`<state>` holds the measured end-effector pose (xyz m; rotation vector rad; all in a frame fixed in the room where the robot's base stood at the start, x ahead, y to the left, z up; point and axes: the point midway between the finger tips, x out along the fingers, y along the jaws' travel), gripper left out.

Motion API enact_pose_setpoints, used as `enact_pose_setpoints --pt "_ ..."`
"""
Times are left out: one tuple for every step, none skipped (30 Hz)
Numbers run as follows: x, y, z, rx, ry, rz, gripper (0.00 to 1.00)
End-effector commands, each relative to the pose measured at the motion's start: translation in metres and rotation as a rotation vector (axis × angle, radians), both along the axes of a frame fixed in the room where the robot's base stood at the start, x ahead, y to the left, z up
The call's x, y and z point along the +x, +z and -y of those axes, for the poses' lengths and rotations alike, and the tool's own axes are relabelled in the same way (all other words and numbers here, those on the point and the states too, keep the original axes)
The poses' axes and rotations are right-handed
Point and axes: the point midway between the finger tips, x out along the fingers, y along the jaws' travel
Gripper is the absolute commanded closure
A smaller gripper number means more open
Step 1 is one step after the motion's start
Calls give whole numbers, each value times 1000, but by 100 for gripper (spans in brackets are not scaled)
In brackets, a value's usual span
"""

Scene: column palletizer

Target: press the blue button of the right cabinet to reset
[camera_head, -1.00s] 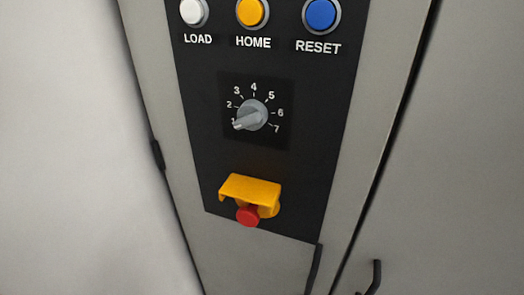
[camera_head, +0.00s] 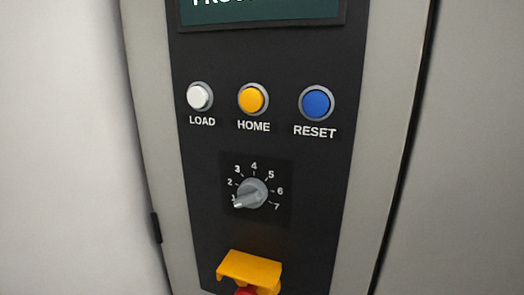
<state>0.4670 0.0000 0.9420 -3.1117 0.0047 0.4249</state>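The blue button (camera_head: 317,103) sits in a grey ring at the right end of a row of buttons on a black control panel (camera_head: 215,205). The word RESET is printed under it. The panel is on the front of a grey cabinet (camera_head: 377,120). My gripper is not in view, and nothing covers the blue button.
A white LOAD button (camera_head: 199,96) and a yellow HOME button (camera_head: 252,99) are left of the blue one. Below are a rotary dial (camera_head: 251,193) marked 1 to 7 and a yellow guard (camera_head: 249,269) over a red button (camera_head: 246,291). A dark green screen (camera_head: 260,10) is cut off above.

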Motion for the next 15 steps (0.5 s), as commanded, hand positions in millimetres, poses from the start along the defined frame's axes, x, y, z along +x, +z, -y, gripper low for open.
enact_pose_setpoints --pt "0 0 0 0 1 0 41" --pt "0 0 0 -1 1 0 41" --pt "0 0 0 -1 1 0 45" --pt "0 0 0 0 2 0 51" --pt "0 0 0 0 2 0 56" --pt "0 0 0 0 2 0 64" --pt "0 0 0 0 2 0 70" --pt "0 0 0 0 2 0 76" --pt "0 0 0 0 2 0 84" --pt "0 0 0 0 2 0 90" --pt "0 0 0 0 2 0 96" --pt "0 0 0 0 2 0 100" --pt "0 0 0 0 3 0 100" --pt "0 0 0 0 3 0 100" --pt "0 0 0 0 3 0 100"
